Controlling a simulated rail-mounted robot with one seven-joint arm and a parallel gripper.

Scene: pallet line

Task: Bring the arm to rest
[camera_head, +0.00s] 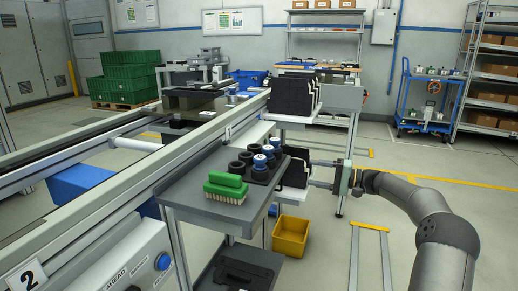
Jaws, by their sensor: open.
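My arm (449,231) comes in from the lower right and reaches left at about bench height. My gripper (312,174) is at its end, pointing left, with its two fingers apart. The fingertips are close to black bins (296,172) at the right side of the grey bench (190,193). I cannot tell whether they touch. I see nothing clearly held between the fingers.
On the bench are a green brush (225,188) and several dark cylindrical parts, some blue-topped (259,161). A yellow bin (290,236) is below, left of my arm. A conveyor rail (190,143) runs along the left. A blue cart (428,105) stands behind. Floor right of the bench is mostly clear.

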